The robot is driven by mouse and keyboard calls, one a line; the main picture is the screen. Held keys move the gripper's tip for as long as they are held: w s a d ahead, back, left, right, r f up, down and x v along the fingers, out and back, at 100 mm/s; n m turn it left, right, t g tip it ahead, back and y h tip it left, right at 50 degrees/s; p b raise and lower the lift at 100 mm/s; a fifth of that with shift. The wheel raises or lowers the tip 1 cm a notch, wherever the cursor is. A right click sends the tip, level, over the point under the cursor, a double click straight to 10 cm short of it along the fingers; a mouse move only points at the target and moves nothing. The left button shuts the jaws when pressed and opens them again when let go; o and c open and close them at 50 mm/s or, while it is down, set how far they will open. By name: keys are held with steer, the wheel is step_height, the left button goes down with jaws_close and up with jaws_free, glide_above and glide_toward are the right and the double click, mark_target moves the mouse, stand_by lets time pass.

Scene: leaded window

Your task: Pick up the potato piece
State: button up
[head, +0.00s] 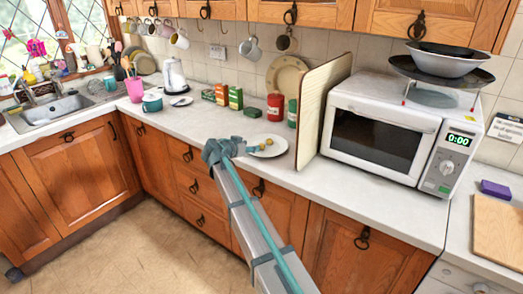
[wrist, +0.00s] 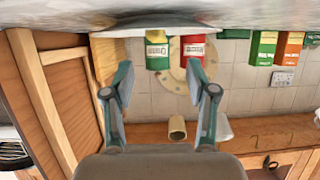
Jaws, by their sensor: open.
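A small yellow-brown lump, which looks like the potato piece (head: 269,141), lies on a white plate (head: 279,150) on the worktop. Another small brownish bit seems to lie beside it, too small to tell apart. My gripper (head: 222,150) is just left of the plate, low over the front of the worktop; its exact height is hard to judge. In the wrist view, which is upside down, my gripper (wrist: 157,82) has its two fingers spread with nothing between them. The plate's pale edge (wrist: 150,30) seems to show edge-on there; the potato piece is not visible.
A wooden board (head: 322,105) stands upright right of the plate, beside the microwave (head: 385,130). Red (head: 274,107) and green (head: 292,112) tins stand behind the plate, with several boxes (head: 222,94) to their left. A small green item (head: 252,112) lies near them. Worktop left of my gripper is clear.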

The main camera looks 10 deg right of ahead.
mark_target(261, 145)
steer(key=x, duration=0.3)
steer(key=shift+w+d+f+p, duration=0.1)
steer(key=shift+w+d+p, duration=0.2)
steer(key=shift+p, duration=0.1)
steer(key=shift+p+x, duration=1.25)
steer(key=shift+x, duration=1.5)
steer(key=shift+s+f, duration=0.2)
steer(key=shift+s, duration=0.05)
steer(key=c, duration=1)
